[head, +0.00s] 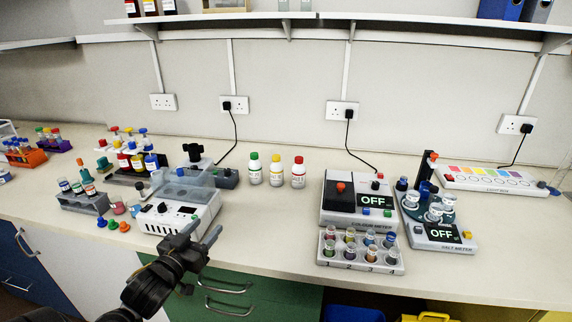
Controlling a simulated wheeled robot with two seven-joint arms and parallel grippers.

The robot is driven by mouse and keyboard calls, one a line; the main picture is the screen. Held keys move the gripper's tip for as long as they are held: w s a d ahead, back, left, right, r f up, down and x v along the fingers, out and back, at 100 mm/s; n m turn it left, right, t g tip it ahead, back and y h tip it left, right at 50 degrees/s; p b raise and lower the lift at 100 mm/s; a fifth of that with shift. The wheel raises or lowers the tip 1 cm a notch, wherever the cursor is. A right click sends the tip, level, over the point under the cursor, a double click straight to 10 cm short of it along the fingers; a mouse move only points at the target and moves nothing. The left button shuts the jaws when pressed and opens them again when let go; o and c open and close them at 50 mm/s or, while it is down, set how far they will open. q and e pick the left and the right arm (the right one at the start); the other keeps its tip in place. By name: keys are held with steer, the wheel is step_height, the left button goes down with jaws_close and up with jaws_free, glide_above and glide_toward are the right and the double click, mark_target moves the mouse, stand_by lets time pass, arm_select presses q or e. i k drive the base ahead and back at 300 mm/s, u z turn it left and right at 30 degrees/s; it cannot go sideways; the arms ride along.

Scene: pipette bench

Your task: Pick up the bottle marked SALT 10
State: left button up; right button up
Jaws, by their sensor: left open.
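Three white bottles stand upright in a row on the bench: a green-capped bottle (254,172), a yellow-capped bottle (275,174) and a red-capped bottle (298,176). Their labels are too small to read, so I cannot tell which one is SALT 10. My left gripper (204,232) is open and empty near the bench's front edge, in front of the white device with the blue lid. It is apart from the bottles, to their front left. My right gripper is not in view.
The white device (180,214) stands left of the bottles. A colour meter (345,210), a vial rack (360,262) and a salt meter (440,240) stand to the right. Power cords hang behind.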

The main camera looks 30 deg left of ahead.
mark_target(276, 173)
steer(key=i, duration=1)
